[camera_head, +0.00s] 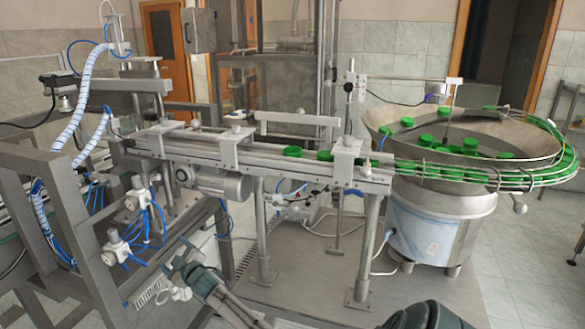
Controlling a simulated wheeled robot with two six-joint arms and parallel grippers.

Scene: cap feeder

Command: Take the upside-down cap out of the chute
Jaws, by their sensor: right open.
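The chute (225,146) is a long grey metal rail across the middle of the view. Several green caps sit in it: one (292,151) stands out near the middle, another (325,156) lies to its right, and one more (365,162) is near the bowl end, partly hidden by a bracket. I cannot tell at this size which cap is upside down. My right gripper (174,262) is open and empty at the bottom left, well below and in front of the chute, apart from the caps. My left gripper is not in view.
A round steel feeder bowl (386,120) with loose green caps stands at the right, with a curved track (450,173) of caps leading to the chute. A grey frame (75,205) with blue hoses stands at the left. Metal brackets (347,160) straddle the chute. Support posts stand below.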

